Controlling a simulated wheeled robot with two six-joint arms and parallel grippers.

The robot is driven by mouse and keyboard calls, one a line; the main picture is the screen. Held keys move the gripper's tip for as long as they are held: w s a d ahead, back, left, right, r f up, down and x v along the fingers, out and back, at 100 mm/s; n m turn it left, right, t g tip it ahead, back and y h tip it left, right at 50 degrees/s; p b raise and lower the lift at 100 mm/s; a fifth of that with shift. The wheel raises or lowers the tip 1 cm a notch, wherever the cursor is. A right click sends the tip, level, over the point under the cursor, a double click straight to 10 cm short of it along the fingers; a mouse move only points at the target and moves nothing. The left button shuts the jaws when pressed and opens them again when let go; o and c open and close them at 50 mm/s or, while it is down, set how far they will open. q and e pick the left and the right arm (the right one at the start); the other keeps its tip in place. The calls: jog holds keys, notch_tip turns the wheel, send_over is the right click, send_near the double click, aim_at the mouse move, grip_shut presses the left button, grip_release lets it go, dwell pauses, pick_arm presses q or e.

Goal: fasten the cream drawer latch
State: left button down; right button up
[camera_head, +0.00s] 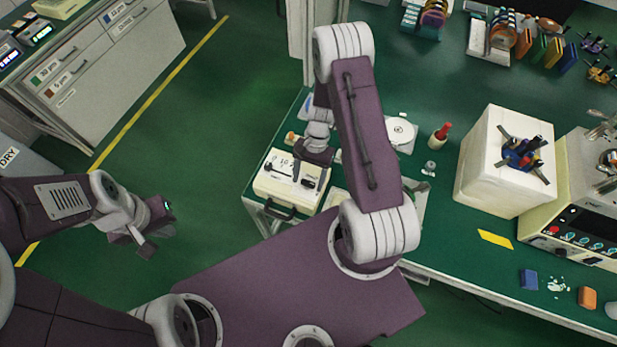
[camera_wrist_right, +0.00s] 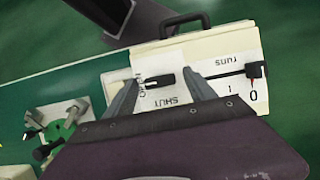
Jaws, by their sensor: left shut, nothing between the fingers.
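The cream drawer unit (camera_head: 262,186) stands at the left end of the green bench, with a black handle (camera_head: 280,211) on its front. In the right wrist view its top (camera_wrist_right: 225,45) carries a white plate with an upside-down "SHUT" label and a short black latch lever (camera_wrist_right: 160,80). My right gripper (camera_head: 310,178) is over the drawer top in the head view. In the right wrist view it (camera_wrist_right: 162,88) is open, one finger on each side of the lever, with no clear contact. My left gripper (camera_head: 150,240) is shut and empty, over the floor at left.
A second slider with a black knob (camera_wrist_right: 256,70) lies beside the latch, near "runs" and "0". A red-capped bottle (camera_head: 440,134) and a large cream block (camera_head: 490,165) stand further right on the bench.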

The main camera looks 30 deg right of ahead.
jog(key=c, duration=1.2)
jog(key=shift+n, duration=0.3)
jog(key=n+h, duration=0.1)
jog(key=n, duration=0.2)
jog(key=shift+w+g, duration=0.1)
jog(key=shift+g, duration=0.3)
jog(key=n+h, duration=0.1)
jog(key=n, duration=0.2)
jog(key=n+h, duration=0.1)
jog(key=n, duration=0.2)
jog(key=shift+a+g, duration=0.2)
jog(key=shift+g, duration=0.1)
jog(key=n+h, duration=0.2)
jog(key=n, duration=0.2)
jog(key=shift+a+r, duration=0.1)
jog(key=shift+a+n+t+h, duration=0.1)
jog(key=shift+n+t+h, duration=0.45)
jog(key=shift+n, duration=1.85)
